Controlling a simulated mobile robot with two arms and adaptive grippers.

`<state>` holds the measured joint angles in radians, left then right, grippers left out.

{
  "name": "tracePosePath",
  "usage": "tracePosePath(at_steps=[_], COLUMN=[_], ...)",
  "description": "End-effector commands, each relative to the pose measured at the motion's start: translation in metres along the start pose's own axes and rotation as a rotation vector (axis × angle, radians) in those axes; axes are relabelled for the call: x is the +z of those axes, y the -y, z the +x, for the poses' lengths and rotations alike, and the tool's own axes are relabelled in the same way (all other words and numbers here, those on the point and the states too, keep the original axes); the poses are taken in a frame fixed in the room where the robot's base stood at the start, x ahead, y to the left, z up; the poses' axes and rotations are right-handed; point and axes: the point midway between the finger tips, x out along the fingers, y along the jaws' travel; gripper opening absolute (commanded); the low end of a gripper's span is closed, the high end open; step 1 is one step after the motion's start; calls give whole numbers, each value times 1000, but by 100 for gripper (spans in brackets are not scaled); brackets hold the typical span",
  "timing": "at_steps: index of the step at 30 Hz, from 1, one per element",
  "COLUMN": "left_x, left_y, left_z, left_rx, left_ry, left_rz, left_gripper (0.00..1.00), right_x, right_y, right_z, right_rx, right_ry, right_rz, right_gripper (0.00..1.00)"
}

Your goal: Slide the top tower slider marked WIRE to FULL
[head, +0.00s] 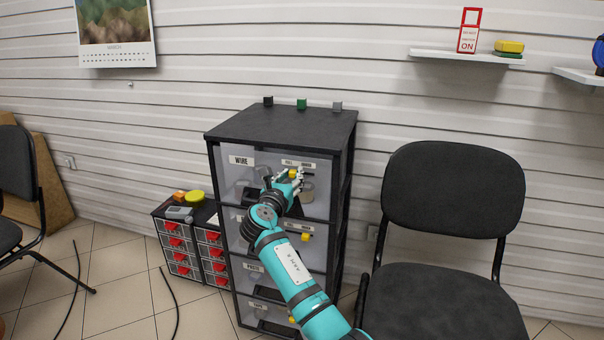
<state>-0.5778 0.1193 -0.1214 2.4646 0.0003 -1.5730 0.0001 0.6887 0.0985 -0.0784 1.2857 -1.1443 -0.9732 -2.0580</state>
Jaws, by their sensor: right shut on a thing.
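The black-framed drawer tower (285,122) stands against the wall, with the WIRE label (241,160) on its top drawer. The top slider has a yellow knob (292,173) below a small label strip (298,163) that reads FULL at its left; the word at its right is too small to read surely. My right gripper (295,178) is shut on this yellow knob, which is partly hidden by the fingers. The knob sits below and slightly right of the word FULL. My right arm covers part of the drawer fronts. My left gripper is not in view.
Lower drawers carry their own yellow sliders, one showing at the second drawer (306,237). A black chair (452,190) stands close on the right. Small red-handled drawer units (178,243) stand on the left. Three small blocks sit on the tower's back edge.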

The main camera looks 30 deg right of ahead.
Motion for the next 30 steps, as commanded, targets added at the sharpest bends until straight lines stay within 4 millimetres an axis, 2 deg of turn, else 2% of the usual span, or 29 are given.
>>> tracePosePath(at_steps=[1, 5, 14, 15, 20, 30], left_x=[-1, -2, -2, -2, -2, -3], left_y=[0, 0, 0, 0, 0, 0], left_z=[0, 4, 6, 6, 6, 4], left_rx=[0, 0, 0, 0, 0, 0], left_ry=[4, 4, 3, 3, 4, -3], left_rz=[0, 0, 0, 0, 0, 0], left_gripper=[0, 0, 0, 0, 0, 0], right_x=[2, 1, 0, 0, 0, 0], right_y=[-8, -17, -20, -20, -19, -19], right_z=[0, 0, 0, -1, 0, -5], right_rx=[0, -1, 2, 3, 2, 1], right_ry=[-2, -1, 1, 1, 1, 1], right_rz=[-2, 0, 2, 2, 1, 1], right_gripper=[0, 0, 0, 27, 48, 48])
